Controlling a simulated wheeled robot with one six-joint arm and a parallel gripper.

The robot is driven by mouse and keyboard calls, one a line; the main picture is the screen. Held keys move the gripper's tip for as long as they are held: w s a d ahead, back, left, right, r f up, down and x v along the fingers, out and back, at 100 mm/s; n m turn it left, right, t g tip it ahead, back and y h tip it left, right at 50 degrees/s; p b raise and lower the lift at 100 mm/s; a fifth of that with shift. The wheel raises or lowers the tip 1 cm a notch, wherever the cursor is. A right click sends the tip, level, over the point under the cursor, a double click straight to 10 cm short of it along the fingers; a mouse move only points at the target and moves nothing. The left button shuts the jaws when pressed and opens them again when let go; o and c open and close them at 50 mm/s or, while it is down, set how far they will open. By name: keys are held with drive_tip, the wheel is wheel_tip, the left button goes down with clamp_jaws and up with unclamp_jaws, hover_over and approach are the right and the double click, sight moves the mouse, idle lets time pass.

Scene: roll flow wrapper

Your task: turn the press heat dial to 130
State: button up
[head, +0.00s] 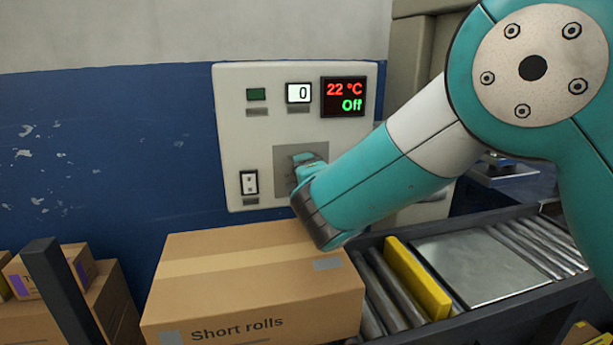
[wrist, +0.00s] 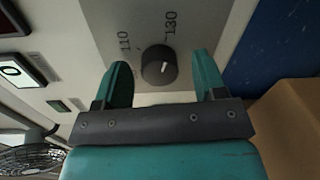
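The heat dial (wrist: 158,65) is a small dark round knob on a grey plate (wrist: 100,15), seen in the wrist view. The printed 110 lies to its left and 130 to its upper right. A small pale mark shows on the knob, but I cannot clearly tell which value it points to. My gripper (wrist: 160,60) is open, with one teal finger on each side of the knob and a gap on both sides. In the head view my gripper (head: 303,165) is at the grey plate (head: 285,156), and my arm hides the dial.
The white panel (head: 232,130) has a display (head: 343,97) reading 22 °C and Off, a counter (head: 298,93) reading 0, a dark green indicator (head: 256,94) and a switch (head: 249,182).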

drive_tip(key=b+v, duration=0.4)
drive_tip(key=v, duration=1.2)
drive_tip(key=shift+s+f, duration=0.15)
drive_tip(key=shift+s+d, duration=0.15)
drive_tip(key=shift+s, duration=0.4)
drive_tip(key=shift+s, duration=0.1)
